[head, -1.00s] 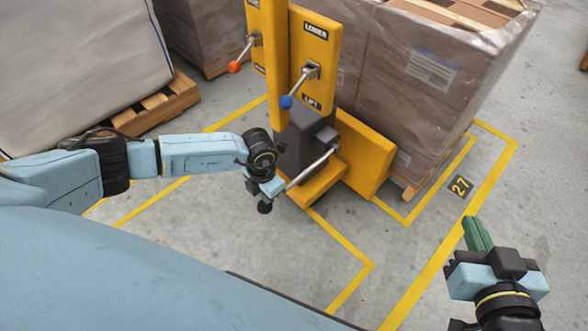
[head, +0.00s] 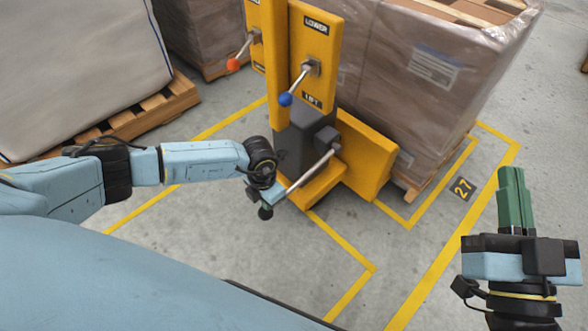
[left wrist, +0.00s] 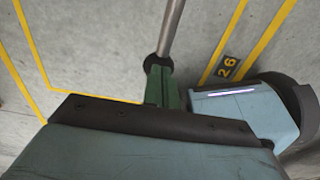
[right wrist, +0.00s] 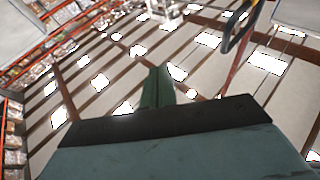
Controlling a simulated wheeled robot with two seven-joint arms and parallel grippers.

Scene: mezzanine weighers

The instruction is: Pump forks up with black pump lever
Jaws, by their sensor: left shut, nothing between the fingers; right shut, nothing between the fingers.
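The pump lever (head: 310,172) is a silver rod slanting down and left from the dark pump housing of the yellow stacker (head: 365,155). In the left wrist view the rod (left wrist: 172,28) ends in a black knob (left wrist: 157,64). My left gripper (left wrist: 164,86) is shut, its green fingertips right at the knob, with nothing between them. Whether they touch it, I cannot tell. My right gripper (head: 512,185) is shut and empty over the floor at right, fingers pointing up the picture. The forks are not visible.
A blue-knobbed lever (head: 286,99) and an orange-knobbed lever (head: 233,65) are on the stacker's mast, with LOWER and LIFT labels. The yellow-lined floor in front is clear.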

